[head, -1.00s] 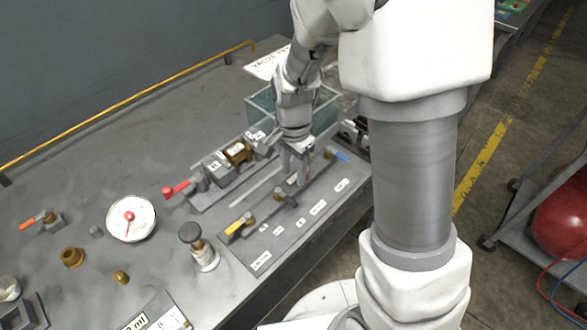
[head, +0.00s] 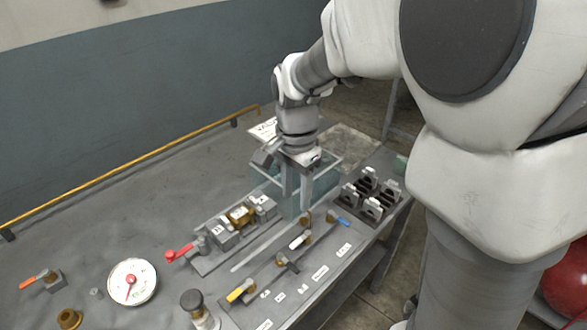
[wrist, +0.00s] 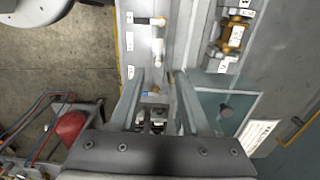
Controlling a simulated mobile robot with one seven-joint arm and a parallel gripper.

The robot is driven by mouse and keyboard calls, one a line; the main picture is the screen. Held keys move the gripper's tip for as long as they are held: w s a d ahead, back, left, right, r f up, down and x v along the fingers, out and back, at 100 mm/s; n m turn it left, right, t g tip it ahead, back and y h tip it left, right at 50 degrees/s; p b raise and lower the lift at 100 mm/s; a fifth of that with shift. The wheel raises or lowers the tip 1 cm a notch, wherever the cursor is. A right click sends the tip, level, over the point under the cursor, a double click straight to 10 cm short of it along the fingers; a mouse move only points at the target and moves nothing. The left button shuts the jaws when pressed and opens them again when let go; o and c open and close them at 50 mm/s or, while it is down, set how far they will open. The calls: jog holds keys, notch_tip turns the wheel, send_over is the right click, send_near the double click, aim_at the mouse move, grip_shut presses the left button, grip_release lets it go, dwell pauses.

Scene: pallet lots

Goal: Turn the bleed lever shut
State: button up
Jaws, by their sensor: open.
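The lever panel holds a yellow lever (head: 238,292), a white-handled lever (head: 298,241) and a blue lever (head: 337,218) along its front row. A red lever (head: 180,253) is on the row behind, and an orange lever (head: 38,281) is at the far left. The labels are too small to read, so I cannot tell which is the bleed lever. My gripper (head: 296,208) points down, open and empty, above the far end of the panel by the white and blue levers. The wrist view shows its two fingers (wrist: 160,82) apart, with the blue lever (wrist: 148,93) between them.
A glass tank (head: 325,185) stands just behind my gripper. Dark brackets (head: 370,195) stand at its right. A gauge (head: 132,282) and a black knob (head: 193,300) are nearer. A yellow pipe (head: 130,165) runs along the bench's back edge.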

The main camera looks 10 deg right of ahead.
jog(key=shift+r, duration=1.7)
jog(key=s+d+r+n+t, duration=0.2)
jog(key=s+r+n, duration=0.1)
jog(key=s+n, duration=0.2)
jog(key=s+d+r+n+t, duration=0.3)
jog(key=s+n, duration=0.3)
jog(key=s, duration=0.4)
jog(key=shift+d+r+t, duration=0.25)
jog(key=shift+d+t, duration=0.05)
jog(key=shift+d, duration=0.05)
